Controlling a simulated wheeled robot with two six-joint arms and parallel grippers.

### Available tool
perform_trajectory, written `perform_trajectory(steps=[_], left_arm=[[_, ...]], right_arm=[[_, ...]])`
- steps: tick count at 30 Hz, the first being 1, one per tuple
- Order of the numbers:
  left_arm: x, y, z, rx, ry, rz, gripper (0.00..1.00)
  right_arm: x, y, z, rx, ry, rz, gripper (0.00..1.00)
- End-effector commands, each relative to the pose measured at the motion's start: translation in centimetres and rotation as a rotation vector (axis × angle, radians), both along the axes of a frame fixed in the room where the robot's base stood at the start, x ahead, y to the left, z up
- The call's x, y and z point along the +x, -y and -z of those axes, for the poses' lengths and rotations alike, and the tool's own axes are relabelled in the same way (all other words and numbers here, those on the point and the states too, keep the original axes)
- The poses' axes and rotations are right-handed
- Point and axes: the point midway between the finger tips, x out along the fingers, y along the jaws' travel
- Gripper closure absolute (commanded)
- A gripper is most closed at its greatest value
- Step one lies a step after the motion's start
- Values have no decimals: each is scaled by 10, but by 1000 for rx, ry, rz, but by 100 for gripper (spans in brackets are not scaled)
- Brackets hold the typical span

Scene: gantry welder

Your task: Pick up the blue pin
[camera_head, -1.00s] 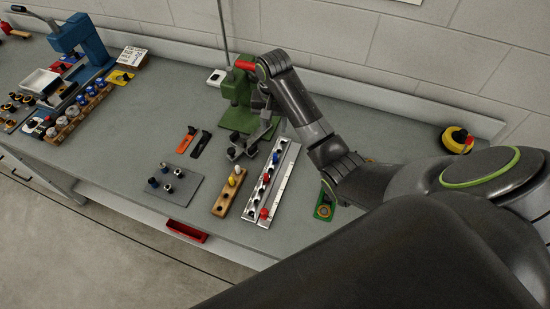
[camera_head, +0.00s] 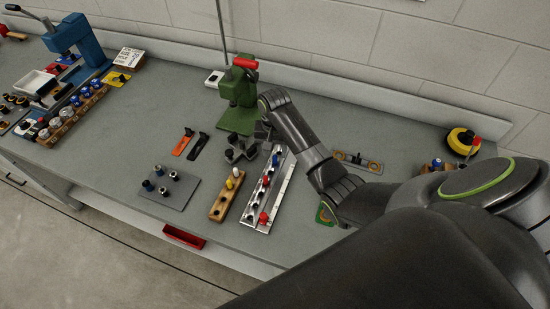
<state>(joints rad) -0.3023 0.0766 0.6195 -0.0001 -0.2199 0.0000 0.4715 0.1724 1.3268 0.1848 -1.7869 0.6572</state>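A blue pin (camera_head: 275,160) stands upright near the far end of a silver slotted rail (camera_head: 250,215). Red pins (camera_head: 264,217) and other small parts stand in the same rail. My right gripper (camera_head: 240,155) is low over the bench, left of the rail's far end and in front of the green press. Its two fingers are apart with nothing seen held. It is beside the blue pin, not around it. My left gripper is not in view.
A green press (camera_head: 238,100) with a red handle stands behind the gripper. A wooden block (camera_head: 219,210) with white and yellow pins lies left of the rail. Orange (camera_head: 183,141) and black tools lie further left. A blue press (camera_head: 80,42) stands far left.

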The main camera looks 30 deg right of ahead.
Motion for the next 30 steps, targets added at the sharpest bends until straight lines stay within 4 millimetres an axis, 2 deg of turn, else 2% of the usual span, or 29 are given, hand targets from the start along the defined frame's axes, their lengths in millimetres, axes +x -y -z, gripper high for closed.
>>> perform_trajectory(steps=[2,7,16,25,30], left_arm=[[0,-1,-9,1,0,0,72],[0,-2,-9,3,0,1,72],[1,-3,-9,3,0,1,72],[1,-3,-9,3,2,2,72],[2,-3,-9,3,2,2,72]], right_arm=[[-3,1,10,1,-5,0,61],[-2,1,29,1,-3,0,61],[-2,1,33,0,0,0,61],[-2,1,33,0,0,0,100],[-2,1,33,0,0,0,100]])
